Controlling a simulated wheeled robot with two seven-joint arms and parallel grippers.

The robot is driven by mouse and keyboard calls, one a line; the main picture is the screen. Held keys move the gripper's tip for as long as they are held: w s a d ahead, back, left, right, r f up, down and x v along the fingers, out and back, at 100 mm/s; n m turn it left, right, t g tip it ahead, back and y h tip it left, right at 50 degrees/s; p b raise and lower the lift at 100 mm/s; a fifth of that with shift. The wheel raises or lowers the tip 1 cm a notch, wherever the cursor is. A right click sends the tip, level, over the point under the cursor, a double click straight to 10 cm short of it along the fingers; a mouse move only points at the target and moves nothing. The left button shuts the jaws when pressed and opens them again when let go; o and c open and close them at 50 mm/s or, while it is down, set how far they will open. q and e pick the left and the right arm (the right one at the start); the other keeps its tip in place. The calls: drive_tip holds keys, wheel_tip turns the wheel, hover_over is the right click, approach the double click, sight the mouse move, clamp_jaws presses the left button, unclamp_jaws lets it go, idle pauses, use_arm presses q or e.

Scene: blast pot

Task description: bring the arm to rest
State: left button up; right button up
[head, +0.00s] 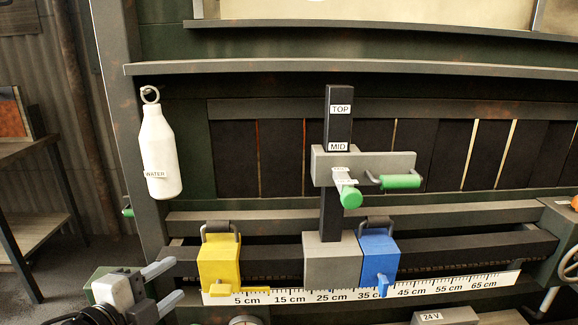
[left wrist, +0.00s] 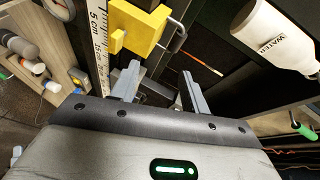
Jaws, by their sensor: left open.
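My left gripper (head: 176,278) is at the lower left of the head view, left of the yellow block (head: 219,264) on the rail. Its two fingers are apart, with nothing between them; they also show in the left wrist view (left wrist: 160,73). The yellow block (left wrist: 138,30) is just beyond the fingertips in the left wrist view, and I see no grip on it. My right gripper is in neither view.
A white WATER bottle (head: 160,155) hangs at the left. A grey block (head: 331,262) with a TOP/MID post and a blue block (head: 378,258) share the rail above a centimetre scale (head: 450,288). Green-handled levers (head: 400,181) stick out. A side table (head: 30,228) stands far left.

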use_arm(q)
drive_tip(key=s+d+f+n+g, duration=0.1)
drive_tip(key=s+d+f+n, duration=0.2)
drive_tip(key=s+f+n, duration=0.2)
drive_tip(key=s+d+f+n+g, duration=0.2)
drive_tip(key=s+f+n, duration=0.3)
drive_tip(key=f, duration=0.5)
drive_tip(key=s+d+f+n+g+y, duration=0.1)
drive_tip(key=s+d+f+n, duration=0.3)
drive_tip(key=f+n, duration=0.2)
drive_tip(key=shift+s+f, duration=0.4)
drive_tip(key=shift+f, duration=0.55)
